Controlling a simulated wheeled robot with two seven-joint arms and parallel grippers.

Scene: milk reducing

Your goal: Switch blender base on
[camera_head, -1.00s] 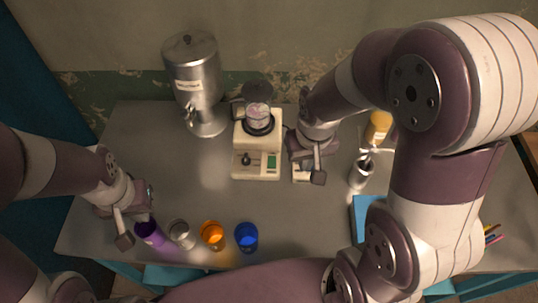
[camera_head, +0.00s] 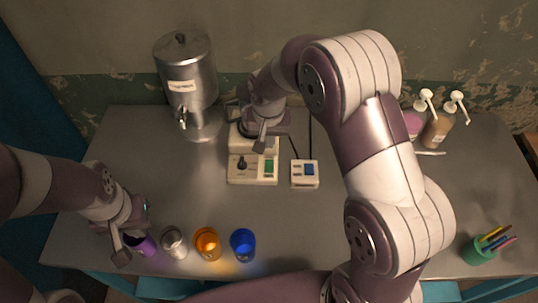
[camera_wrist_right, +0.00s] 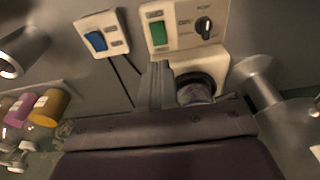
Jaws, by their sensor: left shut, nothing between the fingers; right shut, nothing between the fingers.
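The cream blender base (camera_head: 252,178) stands mid-table, with a black knob (camera_head: 242,163) and a green switch (camera_head: 268,166) on its front panel. In the right wrist view the base (camera_wrist_right: 182,15), green switch (camera_wrist_right: 158,34) and knob (camera_wrist_right: 204,26) are clear. My right gripper (camera_head: 262,140) is shut and empty above the base, apart from the switch as far as I can tell. Its fingers (camera_wrist_right: 156,85) point toward the panel in the wrist view. My arm hides the base's upper part in the head view. My left gripper (camera_head: 120,250) is shut beside the purple cup (camera_head: 142,245).
A box with a blue switch (camera_head: 304,173) lies right of the base. A steel dispenser (camera_head: 187,85) stands behind left. Silver (camera_head: 174,243), orange (camera_head: 207,244) and blue cups (camera_head: 243,245) line the front edge. Pump bottles (camera_head: 437,128) and a pen cup (camera_head: 480,250) are at right.

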